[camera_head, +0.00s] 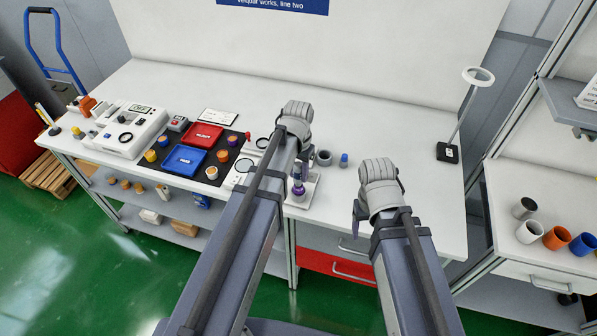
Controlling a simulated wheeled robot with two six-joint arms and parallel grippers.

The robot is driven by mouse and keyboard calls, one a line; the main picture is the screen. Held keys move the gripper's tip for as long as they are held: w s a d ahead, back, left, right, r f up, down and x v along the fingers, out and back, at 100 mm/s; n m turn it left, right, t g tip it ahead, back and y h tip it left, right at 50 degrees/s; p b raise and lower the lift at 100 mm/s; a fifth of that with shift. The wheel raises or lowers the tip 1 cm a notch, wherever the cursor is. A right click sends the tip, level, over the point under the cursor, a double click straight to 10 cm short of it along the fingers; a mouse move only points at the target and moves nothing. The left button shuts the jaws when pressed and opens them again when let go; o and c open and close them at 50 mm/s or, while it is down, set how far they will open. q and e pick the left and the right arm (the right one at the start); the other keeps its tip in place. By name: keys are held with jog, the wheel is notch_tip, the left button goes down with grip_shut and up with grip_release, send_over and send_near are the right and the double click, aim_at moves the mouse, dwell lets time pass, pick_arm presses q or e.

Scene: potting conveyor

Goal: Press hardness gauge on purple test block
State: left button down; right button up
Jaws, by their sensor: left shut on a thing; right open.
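My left gripper (301,158) hangs down over a small white stand (311,188) at the front of the bench. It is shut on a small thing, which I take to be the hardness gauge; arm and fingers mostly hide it. A purple piece (298,191) shows just below the fingers on the stand, likely the purple test block. I cannot tell whether the held thing touches it. My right gripper (360,216) is open and empty near the bench's front edge, to the right of the stand.
A grey cup (324,157) and a blue-grey piece (344,160) stand behind the stand. Red (205,136) and blue (184,160) trays lie left, near a white machine (130,131). A ring lamp (478,77) stands right. The bench's right part is mostly clear.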

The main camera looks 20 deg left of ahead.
aim_at(298, 164)
pick_arm(q)
jog(key=shift+r+p, duration=2.75)
jog(key=shift+r, duration=0.15)
